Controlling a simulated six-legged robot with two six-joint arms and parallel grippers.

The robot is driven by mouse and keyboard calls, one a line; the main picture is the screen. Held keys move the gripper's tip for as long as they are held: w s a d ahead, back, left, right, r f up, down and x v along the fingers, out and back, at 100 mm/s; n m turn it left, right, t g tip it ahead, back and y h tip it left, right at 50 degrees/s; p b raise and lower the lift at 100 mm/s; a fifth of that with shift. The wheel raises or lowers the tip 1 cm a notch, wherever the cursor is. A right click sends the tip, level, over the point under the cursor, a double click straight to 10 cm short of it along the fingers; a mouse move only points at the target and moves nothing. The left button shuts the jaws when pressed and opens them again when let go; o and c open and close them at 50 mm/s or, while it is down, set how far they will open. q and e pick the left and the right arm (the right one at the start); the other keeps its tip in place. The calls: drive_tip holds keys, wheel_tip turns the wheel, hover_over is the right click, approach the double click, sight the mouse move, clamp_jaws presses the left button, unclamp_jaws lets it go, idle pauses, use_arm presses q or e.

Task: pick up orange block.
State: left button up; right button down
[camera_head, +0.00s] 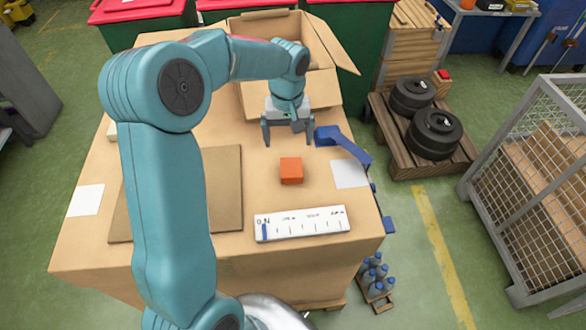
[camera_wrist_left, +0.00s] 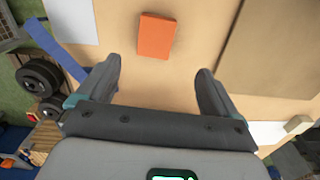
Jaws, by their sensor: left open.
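The orange block (camera_head: 291,170) lies on the tan table top (camera_head: 262,190), right of the brown board. My left gripper (camera_head: 288,140) is open and empty, above the table and behind the block in the head view. In the left wrist view the block (camera_wrist_left: 156,36) shows ahead of the open fingers (camera_wrist_left: 160,78), roughly centred between them and not touched. My right gripper is not in view.
A white scale strip (camera_head: 302,223) lies in front of the block. A brown board (camera_head: 225,190) is to the left, a white sheet (camera_head: 350,174) and blue strap (camera_head: 345,145) to the right. An open cardboard box (camera_head: 325,90) stands behind.

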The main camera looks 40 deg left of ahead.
use_arm(q)
hover_over(291, 167)
drive_tip(key=f, duration=0.5)
drive_tip(key=shift+s, duration=0.2)
drive_tip(key=shift+w+a+f, duration=0.1)
drive_tip(key=shift+f, duration=0.25)
drive_tip(key=shift+f+p, duration=0.25)
drive_tip(key=shift+p, duration=0.05)
drive_tip(key=f, duration=0.1)
drive_tip(key=f+p, duration=0.1)
drive_tip(key=f, duration=0.2)
drive_tip(key=shift+w+f, duration=0.25)
drive_tip(key=shift+f, duration=0.2)
drive_tip(key=shift+s, duration=0.2)
drive_tip(key=shift+w, duration=0.15)
drive_tip(key=c, duration=1.2)
